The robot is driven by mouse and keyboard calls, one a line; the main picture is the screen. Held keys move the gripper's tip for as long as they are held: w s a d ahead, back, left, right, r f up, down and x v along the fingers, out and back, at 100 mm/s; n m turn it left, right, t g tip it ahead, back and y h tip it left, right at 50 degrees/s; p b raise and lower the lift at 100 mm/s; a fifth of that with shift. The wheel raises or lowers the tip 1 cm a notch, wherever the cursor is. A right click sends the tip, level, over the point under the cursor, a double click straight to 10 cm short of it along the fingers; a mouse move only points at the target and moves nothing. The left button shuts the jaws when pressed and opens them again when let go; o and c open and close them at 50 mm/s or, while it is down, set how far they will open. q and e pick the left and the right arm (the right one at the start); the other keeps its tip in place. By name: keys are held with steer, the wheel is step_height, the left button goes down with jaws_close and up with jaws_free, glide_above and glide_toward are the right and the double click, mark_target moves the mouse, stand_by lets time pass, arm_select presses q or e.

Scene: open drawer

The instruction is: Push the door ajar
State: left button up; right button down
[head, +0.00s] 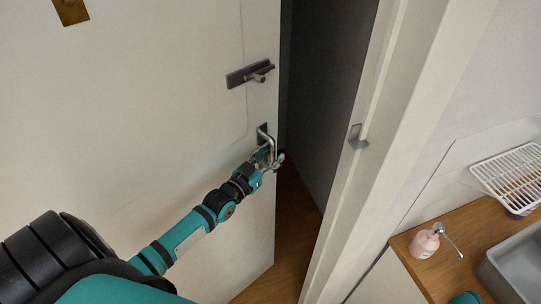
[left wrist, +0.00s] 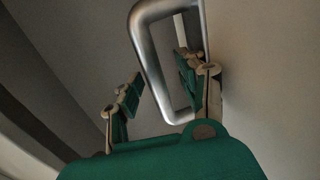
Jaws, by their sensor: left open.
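The white door (head: 150,110) fills the left of the head view and stands partly open, with a dark gap between its edge and the frame. My left gripper (head: 272,160) is open at the lower part of the pull handle. In the left wrist view, the pull handle (left wrist: 150,50) shows large, its near bar between the two fingers of my left gripper (left wrist: 158,88). Whether they touch it is unclear. My right gripper is not in view.
The white door frame (head: 350,190) stands right of the gap, with a small metal strike plate (head: 358,138). Wooden floor (head: 290,230) shows through the gap.

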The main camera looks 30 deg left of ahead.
arm_select(q)
steer(key=shift+w, duration=0.3)
steer(key=shift+s, duration=0.1)
steer(key=s+a, duration=0.1)
steer(key=s, duration=1.1)
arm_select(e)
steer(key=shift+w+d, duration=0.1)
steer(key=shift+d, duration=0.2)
arm_select(q)
steer(key=s+f+g+y+b, duration=0.1)
steer(key=s+f+g, duration=0.25)
steer(key=f, duration=0.85)
steer(key=s+d+f+g+b, duration=0.1)
steer(key=s+f+g+b, duration=0.3)
steer(key=f, duration=0.9)
steer(key=s+f+g+y+p, duration=0.15)
steer(key=s+f, duration=0.35)
steer(key=f, duration=0.7)
steer(key=s+d+f+m+g+b, duration=0.1)
steer(key=s+d+f+g, duration=0.3)
steer(key=s+f, duration=0.5)
steer(key=s+d+f+g+b, duration=0.2)
steer(key=s+d+f+g, duration=0.2)
steer(key=s+f, duration=0.5)
steer(key=s+d+h, duration=0.1)
steer(key=s, duration=0.5)
steer(key=shift+f+m, duration=0.25)
steer(key=shift+m, duration=0.15)
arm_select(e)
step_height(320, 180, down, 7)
